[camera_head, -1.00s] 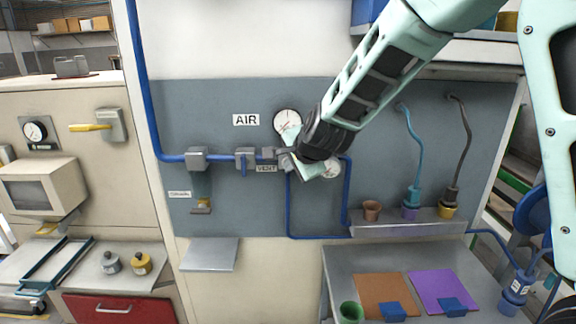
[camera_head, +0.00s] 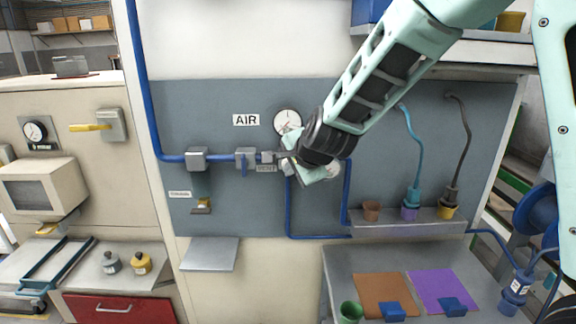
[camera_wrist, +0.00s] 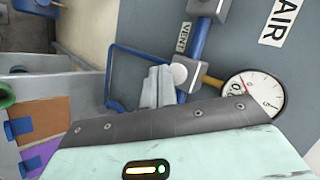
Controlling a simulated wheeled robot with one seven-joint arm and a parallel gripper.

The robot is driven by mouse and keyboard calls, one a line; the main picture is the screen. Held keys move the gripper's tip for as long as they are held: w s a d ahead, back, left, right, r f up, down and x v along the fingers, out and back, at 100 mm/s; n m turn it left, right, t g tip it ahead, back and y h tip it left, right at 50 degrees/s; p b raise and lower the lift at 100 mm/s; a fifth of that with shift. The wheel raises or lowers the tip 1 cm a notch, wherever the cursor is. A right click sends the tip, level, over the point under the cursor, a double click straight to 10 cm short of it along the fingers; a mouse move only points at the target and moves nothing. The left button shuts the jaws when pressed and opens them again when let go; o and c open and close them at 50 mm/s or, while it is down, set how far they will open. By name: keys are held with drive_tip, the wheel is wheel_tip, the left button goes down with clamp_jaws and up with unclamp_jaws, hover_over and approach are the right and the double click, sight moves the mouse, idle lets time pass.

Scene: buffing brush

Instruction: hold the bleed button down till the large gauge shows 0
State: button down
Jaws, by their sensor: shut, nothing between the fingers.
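The large gauge (camera_head: 288,121) is a white dial on the grey wall panel, right of the AIR sign, partly covered by my gripper from below. It shows closer in the wrist view (camera_wrist: 257,95), its lower part hidden by my gripper body; I cannot read its needle surely. A pale round button (camera_wrist: 178,73) sits on the blue pipe line, near the VENT label (camera_wrist: 182,38). My gripper (camera_wrist: 158,88) is shut and empty, its fingertips right beside the button's edge in the picture; I cannot tell whether they touch it. In the head view my gripper (camera_head: 287,161) hides the button.
A grey valve with a blue lever (camera_head: 245,158) is on the pipe to the left. A shelf (camera_head: 400,229) with cups and hoses is at right. The panel below the pipe is mostly clear.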

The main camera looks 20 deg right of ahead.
drive_tip(key=s, duration=0.1)
drive_tip(key=s+a, duration=0.1)
drive_tip(key=s, duration=0.2)
drive_tip(key=shift+s+a+p, duration=0.25)
drive_tip(key=shift+s+p, duration=0.1)
drive_tip(key=shift+p, duration=0.05)
drive_tip(key=s+a+f+n+g+y+b, duration=0.2)
drive_tip(key=s+a+f+n+g, duration=0.25)
drive_tip(key=s, duration=0.45)
drive_tip(key=s+a+f+n+g+y+b, duration=0.1)
drive_tip(key=s+a+f+n+g+b, duration=0.15)
drive_tip(key=s+a+n, duration=0.4)
drive_tip(key=s+d+f+n+g+h+b, duration=0.1)
drive_tip(key=s+d+f+n, duration=0.1)
drive_tip(key=s+n, duration=0.3)
drive_tip(key=s+d+f+n+g+h+b, duration=0.1)
drive_tip(key=s+d+f+n+h+b, duration=0.1)
drive_tip(key=s+n, duration=0.4)
drive_tip(key=s, duration=0.5)
drive_tip(key=shift+d+g, duration=0.4)
drive_tip(key=shift+w, duration=0.1)
